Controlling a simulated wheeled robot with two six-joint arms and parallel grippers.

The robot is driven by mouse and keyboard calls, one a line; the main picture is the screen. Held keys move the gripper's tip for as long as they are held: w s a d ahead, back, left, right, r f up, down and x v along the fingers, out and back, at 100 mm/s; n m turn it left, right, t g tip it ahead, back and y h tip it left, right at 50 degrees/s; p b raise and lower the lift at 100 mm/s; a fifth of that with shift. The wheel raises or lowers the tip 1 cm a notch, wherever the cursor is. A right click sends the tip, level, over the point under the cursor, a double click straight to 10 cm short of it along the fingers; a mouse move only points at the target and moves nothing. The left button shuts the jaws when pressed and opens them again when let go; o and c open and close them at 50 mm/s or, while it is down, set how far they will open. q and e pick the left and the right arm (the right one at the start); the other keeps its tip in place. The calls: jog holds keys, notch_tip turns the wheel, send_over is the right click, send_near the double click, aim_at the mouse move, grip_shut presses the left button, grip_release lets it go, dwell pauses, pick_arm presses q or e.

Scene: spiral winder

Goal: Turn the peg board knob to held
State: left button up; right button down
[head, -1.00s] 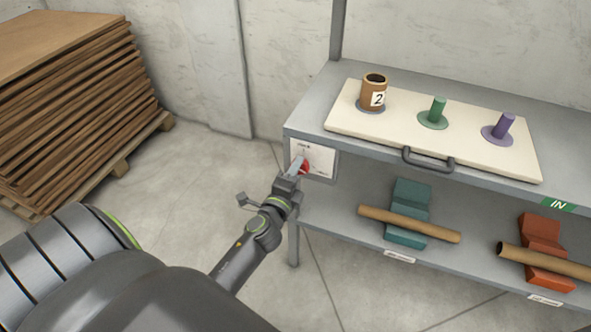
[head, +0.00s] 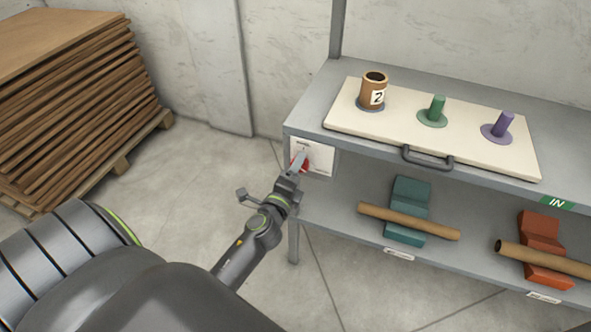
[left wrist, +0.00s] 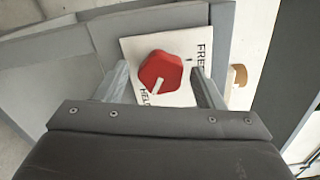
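The red knob (left wrist: 161,74) sits on a white plate (left wrist: 197,97) with the words FREE and HELD, in the left wrist view. Its white pointer mark points down toward the word HELD in that view. In the head view the plate (head: 322,158) is on the left end of the shelf unit, and the knob (head: 306,164) is partly hidden by my gripper. My left gripper (left wrist: 160,72) is open, one finger on each side of the knob, with a gap showing on both sides. My right gripper is not in view.
A cream peg board (head: 345,113) with a handle lies on the shelf top (head: 318,104). It bears a brown roll (head: 368,97) marked 2, a green peg (head: 437,109) and a purple peg (head: 502,125). Cardboard tubes rest on stands below. Stacked boards (head: 75,95) stand left.

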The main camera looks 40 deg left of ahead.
pick_arm(q)
jog(key=b+v, duration=0.3)
jog(key=v, duration=1.4)
jog(key=shift+s, duration=0.2)
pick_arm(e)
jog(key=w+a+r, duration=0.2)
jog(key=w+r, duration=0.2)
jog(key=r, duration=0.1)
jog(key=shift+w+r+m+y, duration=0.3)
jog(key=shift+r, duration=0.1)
pick_arm(q)
jog(key=shift+a+f, duration=0.1)
